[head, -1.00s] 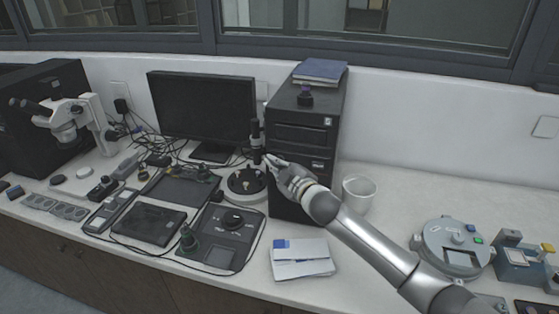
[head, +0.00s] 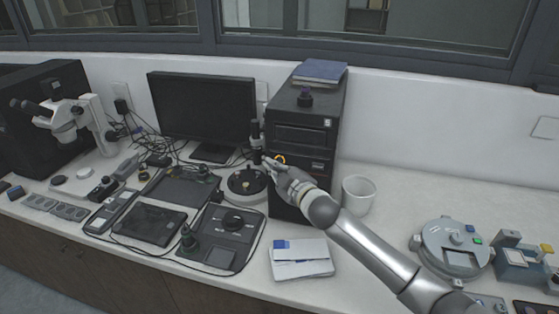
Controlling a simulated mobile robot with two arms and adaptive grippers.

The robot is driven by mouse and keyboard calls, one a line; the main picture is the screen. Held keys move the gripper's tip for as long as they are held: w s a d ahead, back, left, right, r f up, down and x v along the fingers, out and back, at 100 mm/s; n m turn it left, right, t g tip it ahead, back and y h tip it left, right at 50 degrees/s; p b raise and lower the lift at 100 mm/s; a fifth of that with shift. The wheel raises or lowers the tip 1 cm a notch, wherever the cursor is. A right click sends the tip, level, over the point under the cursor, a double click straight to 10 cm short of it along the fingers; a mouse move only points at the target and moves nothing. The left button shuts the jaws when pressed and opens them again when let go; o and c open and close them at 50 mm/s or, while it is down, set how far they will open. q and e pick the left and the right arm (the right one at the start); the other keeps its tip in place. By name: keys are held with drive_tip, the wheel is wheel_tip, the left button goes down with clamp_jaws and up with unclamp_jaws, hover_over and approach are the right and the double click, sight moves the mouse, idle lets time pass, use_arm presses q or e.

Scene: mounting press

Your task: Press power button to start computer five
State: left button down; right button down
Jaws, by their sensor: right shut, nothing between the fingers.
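A black computer tower (head: 303,137) stands upright on the bench, right of a dark monitor (head: 203,106). A small yellow-orange ring (head: 280,159) glows on the tower's front, just above my right gripper. I take it for the power button, though it is small. My right gripper (head: 268,163) is shut and empty, with its tips at the tower's front left side by the ring. I cannot tell whether the tips touch the tower. The monitor's screen is dark. My left gripper is not in view.
A round black-and-white device (head: 246,183) stands just left of my right gripper. A white cup (head: 358,195) stands right of the tower. White papers (head: 301,259) lie in front. A blue book (head: 320,72) lies on the tower. A microscope (head: 65,125) stands at far left.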

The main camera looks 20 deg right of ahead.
drive_tip(key=shift+s+a, duration=0.1)
drive_tip(key=s+a, duration=0.1)
drive_tip(key=s, duration=0.1)
drive_tip(key=s+a+p, duration=0.1)
drive_tip(key=s, duration=0.1)
drive_tip(key=shift+a, duration=0.35)
idle(0.8)
